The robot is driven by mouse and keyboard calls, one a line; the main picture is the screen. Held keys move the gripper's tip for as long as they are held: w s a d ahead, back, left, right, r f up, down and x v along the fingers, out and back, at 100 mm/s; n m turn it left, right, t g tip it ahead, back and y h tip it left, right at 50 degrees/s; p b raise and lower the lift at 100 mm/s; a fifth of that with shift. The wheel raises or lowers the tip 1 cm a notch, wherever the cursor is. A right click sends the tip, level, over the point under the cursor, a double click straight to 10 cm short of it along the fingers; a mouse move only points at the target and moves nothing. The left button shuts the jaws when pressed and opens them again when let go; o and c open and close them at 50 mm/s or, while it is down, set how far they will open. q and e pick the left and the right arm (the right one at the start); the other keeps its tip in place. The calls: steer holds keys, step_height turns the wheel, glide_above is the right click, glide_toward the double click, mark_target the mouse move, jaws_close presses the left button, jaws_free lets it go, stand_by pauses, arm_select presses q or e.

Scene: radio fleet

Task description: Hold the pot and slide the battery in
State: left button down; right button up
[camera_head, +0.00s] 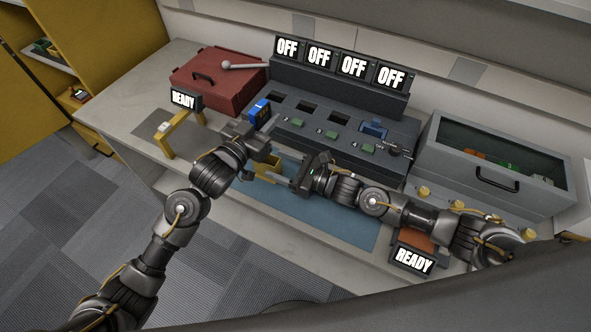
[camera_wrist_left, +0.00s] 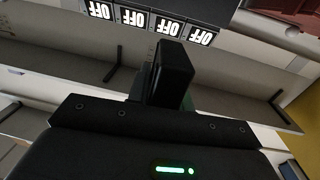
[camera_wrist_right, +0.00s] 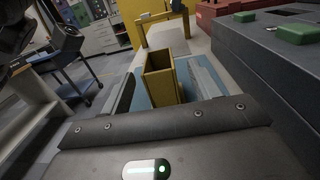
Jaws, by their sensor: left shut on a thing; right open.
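The yellow pot (camera_head: 268,180), an open-topped rectangular box, stands on the blue mat (camera_head: 345,222). My right gripper (camera_head: 285,181) is open around it; in the right wrist view the pot (camera_wrist_right: 161,80) is between the two fingers, and I cannot tell whether they touch it. My left gripper (camera_head: 259,126) is shut on a block, apparently the battery (camera_head: 259,110), blue and dark, raised above the bench to the upper left of the pot. The left wrist view shows only a dark face of the block (camera_wrist_left: 173,72), and the grip is largely hidden.
A dark charger (camera_head: 335,122) with several slots stands behind, a blue piece (camera_head: 374,128) in its right slot, under OFF signs. A red toolbox (camera_head: 220,80) and yellow stand (camera_head: 178,132) are at left. A grey glass-fronted case (camera_head: 495,165) is at right.

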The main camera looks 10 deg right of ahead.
steer(key=x, duration=0.6)
steer(key=shift+w+a, duration=0.1)
steer(key=shift+a, duration=0.1)
steer(key=c, duration=1.1)
steer(key=shift+o, duration=0.2)
